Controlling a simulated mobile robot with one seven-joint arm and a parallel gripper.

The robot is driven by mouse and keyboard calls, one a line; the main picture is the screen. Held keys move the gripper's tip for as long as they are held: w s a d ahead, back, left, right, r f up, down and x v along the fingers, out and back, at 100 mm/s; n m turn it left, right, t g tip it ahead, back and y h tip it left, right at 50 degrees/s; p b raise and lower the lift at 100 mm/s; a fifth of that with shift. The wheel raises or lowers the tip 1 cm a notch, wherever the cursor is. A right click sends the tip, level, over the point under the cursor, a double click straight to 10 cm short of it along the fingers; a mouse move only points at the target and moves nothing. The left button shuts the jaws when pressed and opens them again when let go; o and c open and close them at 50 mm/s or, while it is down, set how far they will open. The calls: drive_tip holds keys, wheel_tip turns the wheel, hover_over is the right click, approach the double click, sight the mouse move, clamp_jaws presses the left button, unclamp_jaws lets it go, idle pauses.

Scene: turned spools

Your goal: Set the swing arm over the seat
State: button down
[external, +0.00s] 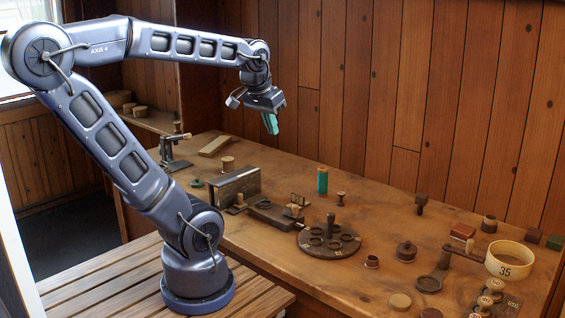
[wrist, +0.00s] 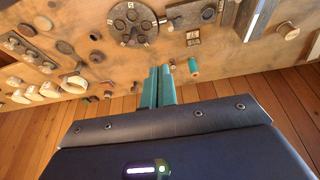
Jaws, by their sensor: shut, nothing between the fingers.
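My gripper (external: 271,124) is shut and empty, held high above the back of the bench. In the wrist view its teal fingers (wrist: 157,85) lie together, pointing at the bench. A dark wooden bar (external: 463,253), which looks like the swing arm, stands at the right of the bench, beside a cream ring marked 35 (external: 510,262). Whether bar and ring are joined I cannot tell. A low round dark dish (external: 429,284) lies in front of the bar and may be the seat; I cannot be sure. My gripper is well apart from all of these.
A round dark plate with holes and a post (external: 328,242) sits mid-bench. It also shows in the wrist view (wrist: 133,35). A teal spool (external: 322,181) stands behind it. Several small turned pieces crowd the right end. A plank wall rises behind.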

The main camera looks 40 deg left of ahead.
drive_tip(key=w+d+r+m+g, duration=0.15)
drive_tip(key=w+d+g, duration=0.25)
drive_tip(key=w+d, duration=2)
drive_tip(key=w+d+f+g, duration=0.1)
drive_tip(key=w+d+f, duration=0.2)
drive_tip(key=d+f, duration=0.3)
drive_tip(key=w+d+f+g, duration=0.1)
drive_tip(key=w+d+f, duration=0.2)
drive_tip(key=d, duration=1)
drive_tip(key=w+d+f, duration=0.3)
drive_tip(key=d+f, duration=0.6)
drive_tip(key=d, duration=0.1)
drive_tip(key=shift+d+g+y, duration=0.2)
drive_tip(key=shift+g+y, duration=0.1)
drive_tip(key=shift+g, duration=0.1)
drive_tip(key=shift+s+f, duration=0.1)
